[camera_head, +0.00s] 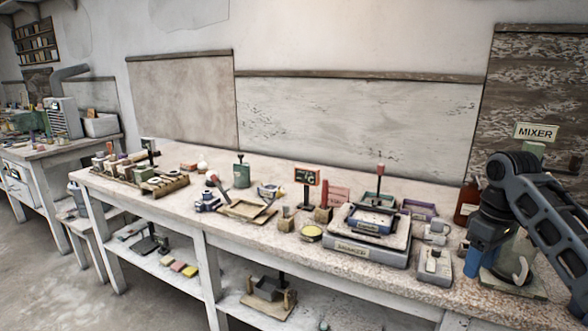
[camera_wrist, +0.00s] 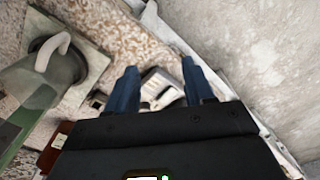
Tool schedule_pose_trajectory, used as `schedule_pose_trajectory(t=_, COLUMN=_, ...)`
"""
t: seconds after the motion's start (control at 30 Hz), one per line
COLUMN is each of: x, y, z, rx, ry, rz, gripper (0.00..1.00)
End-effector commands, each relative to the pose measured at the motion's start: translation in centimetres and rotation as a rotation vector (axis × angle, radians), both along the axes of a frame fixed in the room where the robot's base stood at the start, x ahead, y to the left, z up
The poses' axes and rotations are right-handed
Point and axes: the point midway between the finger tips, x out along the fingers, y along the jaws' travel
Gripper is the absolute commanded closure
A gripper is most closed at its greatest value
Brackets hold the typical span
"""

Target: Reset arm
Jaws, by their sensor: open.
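My arm (camera_head: 540,205) reaches in from the right side of the head view and bends over the right end of the workbench. My gripper (camera_head: 478,272) points down there, in front of the mixer (camera_head: 520,262). In the wrist view my gripper (camera_wrist: 160,70) shows two blue fingers spread apart. Nothing is held between them. A small pale device lies on the bench beyond the fingers. The mixer with its pale hook also shows at the left of the wrist view (camera_wrist: 62,68). My arm hides part of the mixer in the head view.
A scale-like device (camera_head: 366,250) and a small grey box (camera_head: 435,266) stand left of my gripper. A brown bottle (camera_head: 466,204) stands behind it. A wooden tray (camera_head: 245,209), a white ball (camera_head: 202,166) and a rack (camera_head: 140,180) are farther left. The wall runs close behind the bench.

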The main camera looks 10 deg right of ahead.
Motion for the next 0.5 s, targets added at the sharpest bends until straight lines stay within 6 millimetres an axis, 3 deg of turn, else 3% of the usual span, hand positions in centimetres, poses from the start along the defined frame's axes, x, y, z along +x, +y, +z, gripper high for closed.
schedule_pose_trajectory(t=0.27, x=0.6, y=3.5, z=-3.1, rx=0.043, ry=-0.067, rz=0.009, gripper=0.47)
schedule_pose_trajectory(t=0.5, x=1.0, y=8.4, z=-6.9, rx=0.106, ry=-0.163, rz=0.009, gripper=0.47)
